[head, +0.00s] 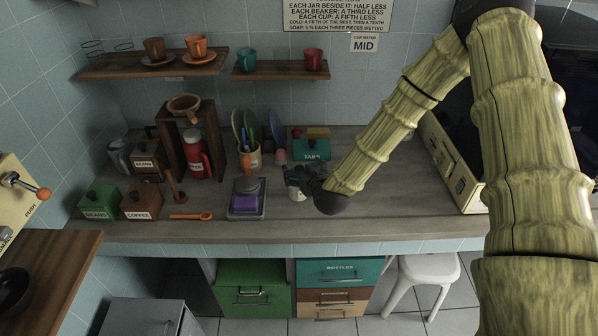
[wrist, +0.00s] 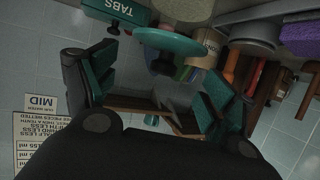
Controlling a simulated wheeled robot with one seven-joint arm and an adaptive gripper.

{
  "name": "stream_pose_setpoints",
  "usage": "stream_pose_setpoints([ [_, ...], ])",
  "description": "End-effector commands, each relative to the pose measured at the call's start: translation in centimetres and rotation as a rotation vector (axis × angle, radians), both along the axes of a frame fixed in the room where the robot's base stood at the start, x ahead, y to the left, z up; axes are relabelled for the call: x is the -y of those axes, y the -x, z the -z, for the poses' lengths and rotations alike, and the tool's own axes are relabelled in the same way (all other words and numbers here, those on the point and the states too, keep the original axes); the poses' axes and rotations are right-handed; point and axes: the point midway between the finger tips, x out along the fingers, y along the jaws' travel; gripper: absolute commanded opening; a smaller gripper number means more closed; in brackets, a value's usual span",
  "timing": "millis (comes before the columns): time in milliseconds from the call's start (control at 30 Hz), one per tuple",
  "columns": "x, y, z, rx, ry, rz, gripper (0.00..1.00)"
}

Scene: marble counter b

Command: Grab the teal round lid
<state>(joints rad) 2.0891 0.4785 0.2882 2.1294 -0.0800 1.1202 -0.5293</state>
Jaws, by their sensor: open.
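A teal round lid (wrist: 170,42) shows in the wrist view as a thin disc seen at a slant, beyond the space between my fingers. A blue-teal oval (head: 277,127) stands near the wall in the head view, between the utensil cup and the teal TABS box; I cannot tell for certain that it is the same lid. My gripper (head: 300,180) hangs over the counter, in front of the TABS box. In the wrist view my gripper (wrist: 155,92) is open with its dark teal finger pads wide apart, and nothing is held. The lid is apart from both pads.
The teal TABS box (head: 312,150) stands behind my gripper. A pale jar (head: 297,194) is partly hidden under it. Counter space is clear to the right (head: 400,200).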

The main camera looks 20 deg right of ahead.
Motion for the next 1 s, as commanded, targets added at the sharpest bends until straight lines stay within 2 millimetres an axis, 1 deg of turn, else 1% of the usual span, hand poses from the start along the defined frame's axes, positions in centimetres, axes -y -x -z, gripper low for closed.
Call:
stream_pose_setpoints([
  [233, -0.2, -2.0, 0.8, 0.0, 0.001, 0.0, 0.84],
  [400, -0.2, -2.5, 1.1, -0.001, 0.001, 0.0, 0.84],
  [567, -0.2, -2.5, 1.2, 0.0, 0.001, 0.0, 0.84],
  [600, -0.2, -2.5, 1.2, 0.0, 0.001, 0.0, 0.82],
  [867, -0.2, -2.5, 1.2, -0.001, 0.001, 0.0, 0.35],
  [900, -0.2, -2.4, 1.2, -0.002, 0.001, 0.0, 0.28],
  [967, -0.2, -2.4, 1.3, -0.003, 0.001, 0.0, 0.17],
  [1000, -0.2, -2.4, 1.3, -0.004, 0.001, 0.0, 0.09],
])
